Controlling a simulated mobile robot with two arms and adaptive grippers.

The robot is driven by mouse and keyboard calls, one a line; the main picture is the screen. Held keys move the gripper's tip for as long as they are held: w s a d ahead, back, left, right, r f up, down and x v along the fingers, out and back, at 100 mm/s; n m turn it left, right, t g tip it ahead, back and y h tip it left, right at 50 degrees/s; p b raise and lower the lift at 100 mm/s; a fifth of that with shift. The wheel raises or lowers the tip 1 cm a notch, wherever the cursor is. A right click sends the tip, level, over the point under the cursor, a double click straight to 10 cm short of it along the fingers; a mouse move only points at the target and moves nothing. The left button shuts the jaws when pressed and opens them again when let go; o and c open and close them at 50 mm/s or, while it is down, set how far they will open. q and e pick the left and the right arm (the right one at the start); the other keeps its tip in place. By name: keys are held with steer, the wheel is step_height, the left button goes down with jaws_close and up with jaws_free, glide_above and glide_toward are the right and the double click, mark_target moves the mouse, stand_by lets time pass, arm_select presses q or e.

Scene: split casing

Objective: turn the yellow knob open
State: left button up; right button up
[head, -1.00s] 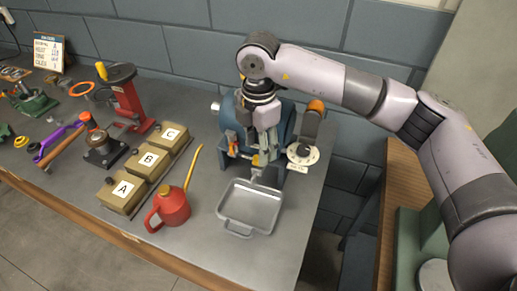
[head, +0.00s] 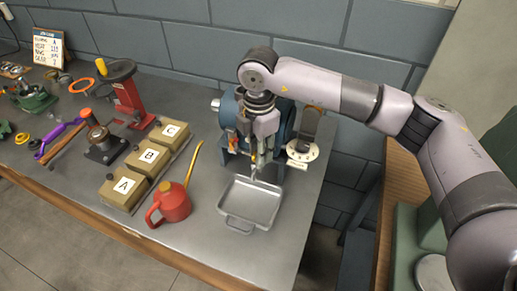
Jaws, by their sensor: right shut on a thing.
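The blue machine casing (head: 285,122) stands at the back right of the bench. My right gripper (head: 257,154) reaches down from above at its front. A small bit of yellow, the yellow knob (head: 254,158), shows at the fingertips, and the gripper is shut on it. The fingers cover most of the knob, so its turn angle cannot be read. A small metal spout sits just below, over the back edge of a grey metal tray (head: 236,217). My left gripper is not in view.
A red oil can (head: 174,203) with a yellow spout stands left of the tray. Boxes marked A, B and C (head: 149,160) lie farther left. A white round dial (head: 302,151) is right of the gripper. The bench's right edge is close.

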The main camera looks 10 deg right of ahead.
jaws_close()
steer(key=n+b, duration=0.2)
steer(key=b, duration=0.1)
steer(key=shift+f+n, duration=0.2)
steer(key=shift+n, duration=0.2)
steer(key=n+b, duration=0.3)
steer(key=n, duration=0.1)
steer(key=shift+b, duration=0.4)
steer(key=shift+r+n+b, duration=0.2)
steer(key=shift+n+b, duration=0.55)
steer(key=shift+n, duration=0.45)
steer(key=o, duration=0.7)
jaws_free()
